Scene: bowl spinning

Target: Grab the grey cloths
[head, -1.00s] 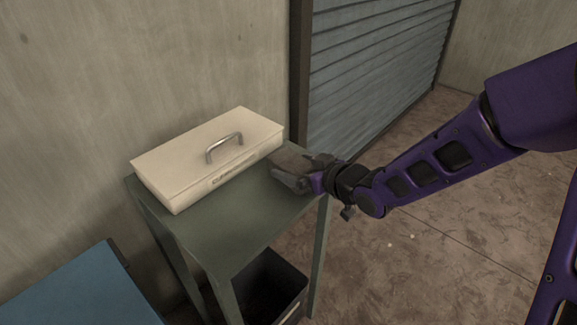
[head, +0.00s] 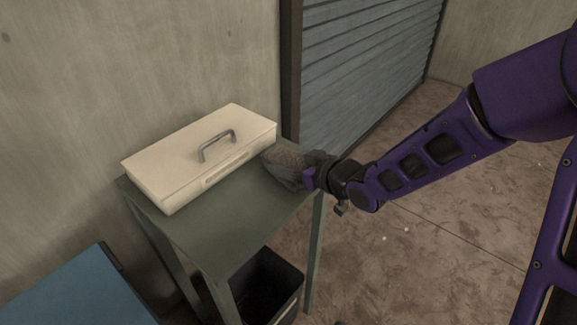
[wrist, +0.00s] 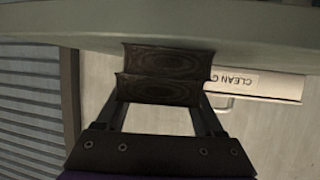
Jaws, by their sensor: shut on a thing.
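The grey cloths (head: 283,160) look like a dark grey-brown folded stack at the right end of the green table, beside the white box. In the wrist view, the cloths (wrist: 165,62) show as two layered dark folds between my fingers. My gripper (head: 300,172) reaches in from the right and is shut on the cloths; its fingers also show in the wrist view (wrist: 160,100). I cannot tell whether the cloths still touch the table top.
A white lidded box (head: 200,155) with a metal handle fills the back of the green table (head: 235,215). A dark bin (head: 265,290) stands below. A blue surface (head: 75,295) is at the lower left. Open floor lies to the right.

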